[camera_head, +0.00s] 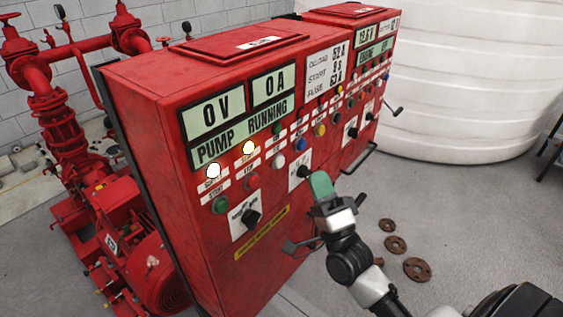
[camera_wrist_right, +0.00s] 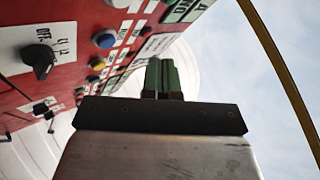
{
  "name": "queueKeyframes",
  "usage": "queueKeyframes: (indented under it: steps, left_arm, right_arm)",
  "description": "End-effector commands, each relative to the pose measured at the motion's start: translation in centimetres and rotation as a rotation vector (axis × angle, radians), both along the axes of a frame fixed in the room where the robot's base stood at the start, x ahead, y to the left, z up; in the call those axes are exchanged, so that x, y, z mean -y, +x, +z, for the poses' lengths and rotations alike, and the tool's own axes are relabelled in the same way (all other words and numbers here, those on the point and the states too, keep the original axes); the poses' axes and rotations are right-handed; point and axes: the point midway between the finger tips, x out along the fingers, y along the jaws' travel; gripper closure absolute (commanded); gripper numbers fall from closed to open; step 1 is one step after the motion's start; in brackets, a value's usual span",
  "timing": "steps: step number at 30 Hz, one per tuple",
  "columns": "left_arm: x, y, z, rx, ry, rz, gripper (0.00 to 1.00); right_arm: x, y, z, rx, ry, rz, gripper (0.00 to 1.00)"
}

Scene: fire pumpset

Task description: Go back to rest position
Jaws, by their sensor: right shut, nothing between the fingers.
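My right gripper (camera_head: 322,187) has green fingers and is in front of the red control panel (camera_head: 150,105), near its lower middle. The fingers are pressed together and empty. In the right wrist view the gripper (camera_wrist_right: 163,77) points upward in the picture, with the panel to its left. The panel shows displays reading 0V, 0A and PUMP RUNNING. It has coloured buttons and black rotary switches, one of them (camera_head: 251,217) at the lower left. Whether the fingers touch the panel is unclear in the head view. My left gripper is not in view.
Red pump piping (camera_head: 60,125) stands left of the panel. A large white tank (camera_head: 465,80) stands behind at the right. Several rusty flanges (camera_head: 395,244) lie on the grey floor.

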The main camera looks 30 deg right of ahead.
Motion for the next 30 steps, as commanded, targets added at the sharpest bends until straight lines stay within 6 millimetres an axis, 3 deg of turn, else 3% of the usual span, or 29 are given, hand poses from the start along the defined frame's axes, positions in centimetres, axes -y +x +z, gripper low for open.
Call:
queueKeyframes:
  steps: [17, 20, 23, 26, 30]
  left_arm:
    - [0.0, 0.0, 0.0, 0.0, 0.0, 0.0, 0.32]
    - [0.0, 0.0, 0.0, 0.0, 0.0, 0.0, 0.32]
    - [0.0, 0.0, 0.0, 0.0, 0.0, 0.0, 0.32]
    - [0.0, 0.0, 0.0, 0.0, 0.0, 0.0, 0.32]
    - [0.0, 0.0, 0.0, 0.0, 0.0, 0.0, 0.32]
  right_arm:
    - [0.0, 0.0, 0.0, -0.001, -0.001, -0.001, 1.0]
    - [0.0, 0.5, -1.2, -0.033, -0.018, -0.014, 1.0]
    - [0.0, 1.7, -4.9, -0.137, -0.075, -0.053, 1.0]
    - [-0.1, 2.9, -11.4, -0.309, -0.186, -0.106, 1.0]
    - [-0.6, 3.0, -22.2, -0.588, -0.389, -0.149, 1.0]
